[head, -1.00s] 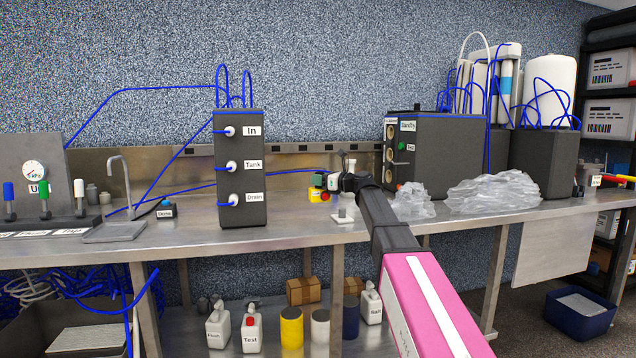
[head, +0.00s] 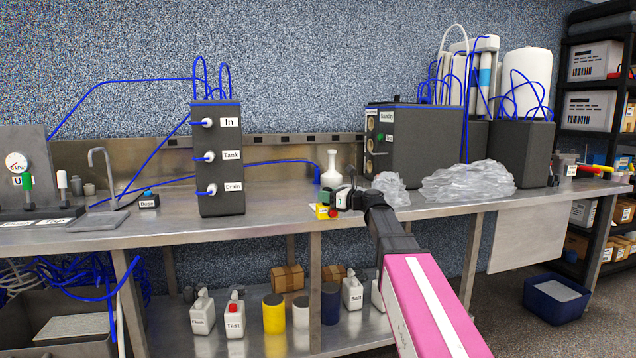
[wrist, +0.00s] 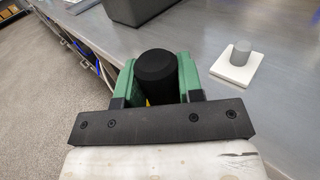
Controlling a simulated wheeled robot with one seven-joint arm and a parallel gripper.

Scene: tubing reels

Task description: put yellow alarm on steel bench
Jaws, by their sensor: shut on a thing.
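The yellow alarm (head: 322,212) is a small yellow box with a red button, seen in the head view by my gripper tips. My gripper (head: 338,202) is shut on it. In the wrist view the green fingers (wrist: 160,82) close around a black cylindrical part (wrist: 156,72), with a sliver of yellow below it; most of the alarm is hidden there. The steel bench (head: 270,205) lies beneath, and the alarm shows near its front edge. I cannot tell whether the alarm touches the top.
A white pad with a grey cylinder (wrist: 236,62) lies on the bench right of the fingers in the wrist view. A white vase (head: 331,170) stands behind. Clear plastic bags (head: 465,184) lie to the right, a dark labelled unit (head: 222,165) left. Bare steel lies between.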

